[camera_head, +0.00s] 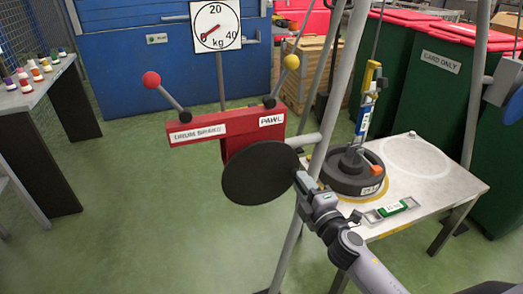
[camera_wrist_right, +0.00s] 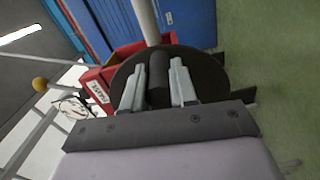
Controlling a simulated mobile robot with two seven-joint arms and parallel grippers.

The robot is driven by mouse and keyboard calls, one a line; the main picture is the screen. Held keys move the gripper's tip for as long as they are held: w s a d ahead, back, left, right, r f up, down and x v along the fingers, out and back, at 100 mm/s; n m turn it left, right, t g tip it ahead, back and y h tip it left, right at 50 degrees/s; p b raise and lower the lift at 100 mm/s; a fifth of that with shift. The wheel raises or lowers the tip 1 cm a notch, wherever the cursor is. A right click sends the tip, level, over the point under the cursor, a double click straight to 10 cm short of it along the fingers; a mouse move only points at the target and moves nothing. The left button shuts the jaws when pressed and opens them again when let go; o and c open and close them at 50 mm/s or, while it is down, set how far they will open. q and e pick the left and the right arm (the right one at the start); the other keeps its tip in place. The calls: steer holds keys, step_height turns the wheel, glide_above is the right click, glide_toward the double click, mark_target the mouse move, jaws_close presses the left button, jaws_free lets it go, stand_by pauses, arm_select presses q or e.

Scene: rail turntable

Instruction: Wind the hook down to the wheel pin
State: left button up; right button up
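A red winch (camera_head: 228,128) carries a red-knobbed lever, a yellow-knobbed lever labelled PAWL, and a black crank disc (camera_head: 258,174). My right gripper (camera_head: 303,184) is at the disc's right edge. In the right wrist view its fingers (camera_wrist_right: 159,82) stand close on both sides of a black crank handle (camera_wrist_right: 158,68) and appear closed on it. A yellow hook block (camera_head: 371,78) with a blue-and-white body hangs over the dark wheel (camera_head: 345,182) on the table. Whether the hook touches the wheel's pin is too small to tell. My left gripper is not in view.
A white dial (camera_head: 215,25) marked in kg has its red needle near 0. Grey frame poles stand beside the winch. Green bins with red lids are behind. A bench with small coloured items (camera_head: 37,70) is at left; floor between is clear.

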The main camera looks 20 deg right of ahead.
steer(key=shift+r+n+p, duration=1.05)
steer(key=shift+n, duration=0.15)
jaws_close()
steer(key=shift+r, duration=0.1)
steer(key=shift+r+p, duration=0.2)
steer(key=shift+p, duration=0.1)
steer(key=shift+w+a+r+n+p, duration=0.15)
steer(key=shift+r+n+p, duration=0.6)
steer(key=shift+n, duration=0.45)
steer(key=shift+a+r+n+p, duration=0.25)
steer(key=shift+r+n+p, duration=0.45)
steer(key=shift+n+p, duration=0.15)
steer(key=shift+a+r+n, duration=0.15)
steer(key=shift+n, duration=0.2)
